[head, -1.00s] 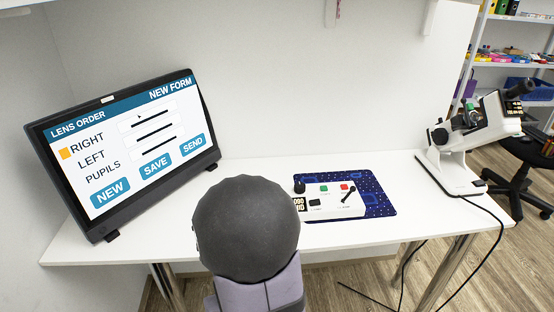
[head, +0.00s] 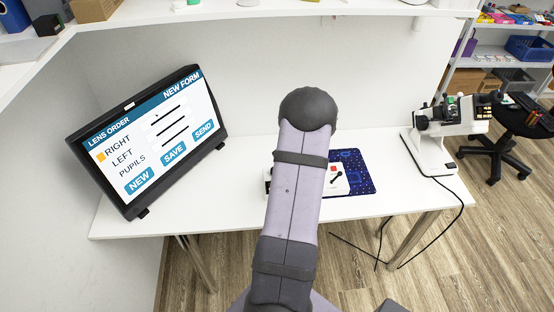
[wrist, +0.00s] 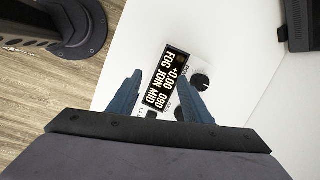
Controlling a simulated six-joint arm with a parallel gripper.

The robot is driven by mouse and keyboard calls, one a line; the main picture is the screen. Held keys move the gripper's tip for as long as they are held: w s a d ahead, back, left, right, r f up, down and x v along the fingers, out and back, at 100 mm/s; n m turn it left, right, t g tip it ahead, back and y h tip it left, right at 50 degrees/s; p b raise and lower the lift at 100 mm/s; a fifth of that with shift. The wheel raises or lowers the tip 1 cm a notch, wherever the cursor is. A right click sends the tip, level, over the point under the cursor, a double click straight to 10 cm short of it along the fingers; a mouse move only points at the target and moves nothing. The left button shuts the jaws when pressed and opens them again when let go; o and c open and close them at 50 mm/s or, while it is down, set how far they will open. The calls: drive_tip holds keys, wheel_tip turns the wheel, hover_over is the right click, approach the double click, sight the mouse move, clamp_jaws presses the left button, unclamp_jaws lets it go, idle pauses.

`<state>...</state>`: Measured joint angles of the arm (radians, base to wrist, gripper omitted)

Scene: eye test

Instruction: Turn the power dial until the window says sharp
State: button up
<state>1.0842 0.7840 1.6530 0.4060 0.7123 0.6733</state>
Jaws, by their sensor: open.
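The white control box (head: 335,183) lies on the desk, its left part hidden behind my arm in the head view. In the wrist view its black display window (wrist: 164,80) reads "FOG JOIN MID", "+0.00" and "090", so it does not say sharp. A round black dial (wrist: 201,82) stands beside the window; I cannot read its label. My gripper (wrist: 158,94) is open and empty, with one blue finger on each side of the window's lower part. In the head view my gripper is hidden behind my arm.
A monitor (head: 150,140) showing a lens order form stands at left. A white instrument (head: 433,152) with a trailing cable stands at right. A shelf (head: 190,22) overhangs the back.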

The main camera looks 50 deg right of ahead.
drive_tip(key=w+d+r+m+t+h, duration=0.1)
drive_tip(key=w+d+r+m, duration=0.3)
drive_tip(key=m, duration=0.8)
drive_tip(key=shift+w+m+t, duration=0.3)
drive_tip(key=shift+w+t, duration=0.05)
drive_tip(key=shift+t, duration=0.05)
drive_tip(key=shift+d, duration=0.1)
drive_tip(key=shift+p+x, duration=0.9)
drive_tip(key=shift+x, duration=2.7)
drive_tip(key=shift+c, duration=0.3)
drive_tip(key=c, duration=1)
